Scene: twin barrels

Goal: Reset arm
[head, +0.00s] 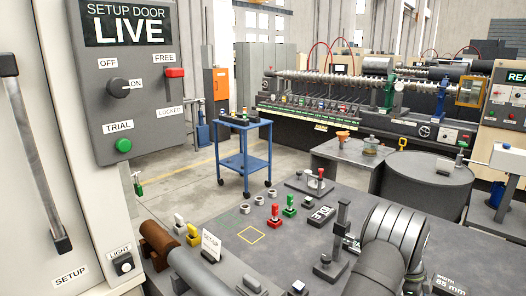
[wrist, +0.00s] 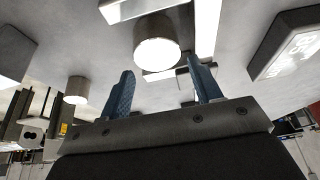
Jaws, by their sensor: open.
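My gripper (wrist: 160,85) shows in the wrist view with its two blue fingers apart and nothing between them. Beyond the fingers are a pale grey surface, a bright-ended cylinder (wrist: 157,45) and a smaller one (wrist: 76,90); none is seen to touch the fingers. I cannot make out the gripper's fingers in the head view.
A grey control panel (head: 144,65) reading "SETUP DOOR LIVE" stands at the left. Behind are a blue cart (head: 244,160), a dark round drum (head: 425,185) and a long machine (head: 365,115).

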